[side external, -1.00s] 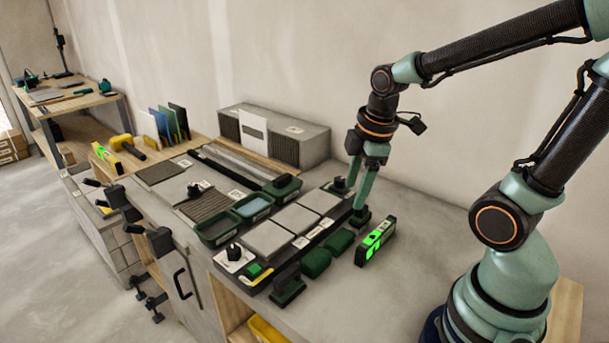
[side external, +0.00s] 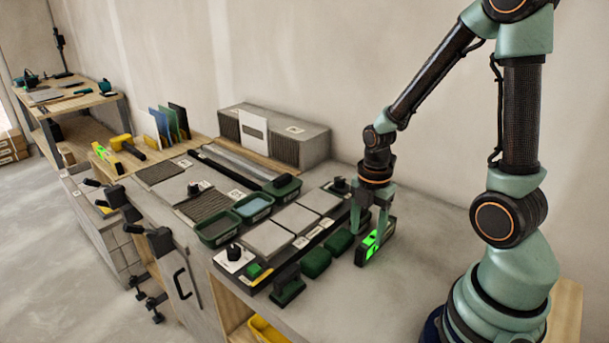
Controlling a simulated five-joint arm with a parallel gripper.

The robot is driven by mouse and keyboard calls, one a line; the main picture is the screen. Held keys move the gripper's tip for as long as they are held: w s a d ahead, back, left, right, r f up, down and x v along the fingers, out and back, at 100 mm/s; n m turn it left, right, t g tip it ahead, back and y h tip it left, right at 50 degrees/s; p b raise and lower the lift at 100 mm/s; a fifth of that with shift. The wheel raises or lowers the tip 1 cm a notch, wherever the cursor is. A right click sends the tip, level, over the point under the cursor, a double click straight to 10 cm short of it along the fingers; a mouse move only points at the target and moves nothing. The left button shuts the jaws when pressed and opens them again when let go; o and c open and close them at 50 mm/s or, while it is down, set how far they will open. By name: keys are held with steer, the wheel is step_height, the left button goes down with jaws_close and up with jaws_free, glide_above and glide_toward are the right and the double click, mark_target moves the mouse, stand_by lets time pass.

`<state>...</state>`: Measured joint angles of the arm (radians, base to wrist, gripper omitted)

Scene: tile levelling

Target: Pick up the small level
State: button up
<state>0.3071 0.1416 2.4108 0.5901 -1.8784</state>
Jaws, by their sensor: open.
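The small level (side external: 370,249) is a dark bar with bright green faces. It stands on the grey bench top, right of the green pads. My gripper (side external: 368,229) points down over the level, with its two fingers apart. One finger is on the left side of the level and the other is by its far right part. I cannot tell whether the fingers touch it. The far end of the level is partly hidden by the gripper.
Green pads (side external: 316,263) lie close to the left of the level. A dark tray with grey tiles (side external: 268,238) lies beyond them. Green bins (side external: 217,229) stand further left. A yellow level (side external: 105,156) lies at the back left. The bench right of the level is clear.

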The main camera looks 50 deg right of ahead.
mark_target(366, 245)
steer(key=shift+s+a+f, duration=0.1)
steer(key=shift+f, duration=0.95)
steer(key=shift+s+a+f, duration=0.1)
steer(key=shift+f, duration=0.95)
steer(key=shift+w+f, duration=0.1)
steer(key=shift+f, duration=0.85)
jaws_close()
